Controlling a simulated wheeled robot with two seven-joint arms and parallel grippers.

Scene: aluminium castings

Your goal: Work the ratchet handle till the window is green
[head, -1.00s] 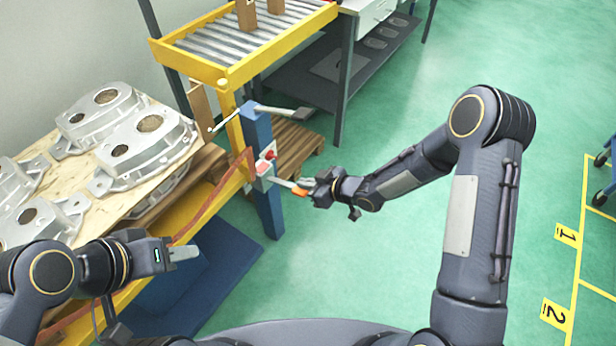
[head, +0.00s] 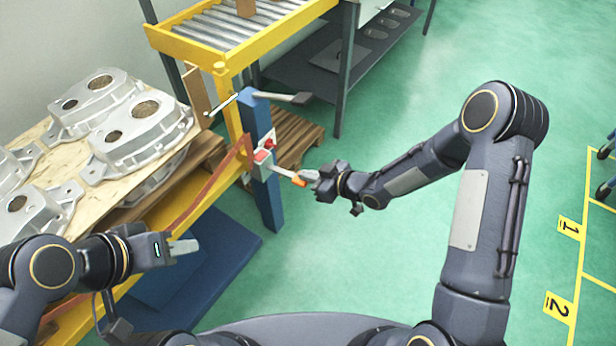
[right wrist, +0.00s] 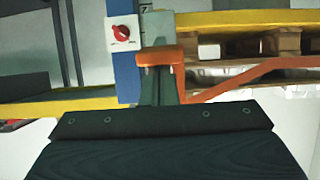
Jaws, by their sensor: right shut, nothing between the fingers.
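A blue post (head: 268,205) carries a small grey box with a window (head: 262,156) that looks red. The ratchet handle (head: 283,173) sticks out from the box to the right, slanting slightly down, with an orange grip (head: 299,181) at its end. My right gripper (head: 311,175) is shut and empty, right at the orange grip. In the right wrist view, the orange grip (right wrist: 160,56) lies just beyond the fingers; I cannot tell whether they touch. My left gripper (head: 184,247) hangs empty at the lower left, its finger gap not visible.
A red rotary switch (right wrist: 121,33) sits on the post beside the box. A yellow roller conveyor (head: 225,68) stands behind. Aluminium castings (head: 140,130) lie on a wooden board at left. A wooden pallet (head: 298,142) is behind the post.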

